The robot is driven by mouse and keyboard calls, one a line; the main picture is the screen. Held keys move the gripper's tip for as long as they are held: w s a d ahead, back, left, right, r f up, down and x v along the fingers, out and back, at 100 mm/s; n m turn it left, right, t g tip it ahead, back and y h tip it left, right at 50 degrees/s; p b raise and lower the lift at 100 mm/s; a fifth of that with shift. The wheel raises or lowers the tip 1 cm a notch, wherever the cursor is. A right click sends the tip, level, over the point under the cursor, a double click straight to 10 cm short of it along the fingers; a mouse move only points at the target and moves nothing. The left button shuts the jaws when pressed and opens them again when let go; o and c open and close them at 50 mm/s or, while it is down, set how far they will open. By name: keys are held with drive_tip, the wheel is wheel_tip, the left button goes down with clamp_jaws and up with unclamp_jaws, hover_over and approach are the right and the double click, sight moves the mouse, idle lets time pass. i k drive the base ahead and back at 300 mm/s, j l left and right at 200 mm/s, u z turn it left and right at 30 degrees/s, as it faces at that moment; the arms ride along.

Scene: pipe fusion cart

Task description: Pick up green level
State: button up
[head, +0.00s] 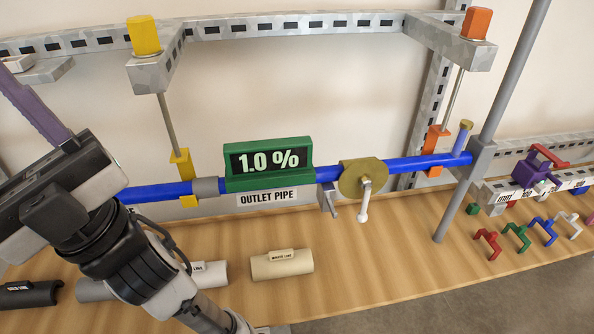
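The green level (268,164) is a green block with a black face reading "1.0 %". It sits upright on the blue outlet pipe (421,162), right of a grey collar, above an "OUTLET PIPE" label. My gripper (62,199) is at the left side of the picture, apart from the level and left of it. I see its grey and black body; its fingertips are not clearly visible, so I cannot tell whether it is open or shut. A purple bar (34,108) extends from behind it to the upper left; I cannot tell whether it is part of the gripper.
A brass round valve (362,179) is on the pipe right of the level. A yellow hanger (182,176) and an orange hanger (435,150) support the pipe. A beige pipe piece (282,264) lies on the wooden shelf. A grey post (487,140) stands right. Coloured hooks lie far right.

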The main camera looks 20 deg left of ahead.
sight(258, 165)
drive_tip(key=k+j+z, duration=0.1)
drive_tip(key=k+j, duration=0.2)
drive_tip(key=j, duration=0.25)
drive_tip(key=k+j+z, duration=0.1)
drive_tip(key=k+j, duration=0.25)
drive_tip(key=j, duration=0.15)
drive_tip(key=k+j+z, duration=0.15)
drive_tip(key=k+j, duration=0.2)
drive_tip(key=j, duration=0.15)
drive_tip(key=i, duration=1)
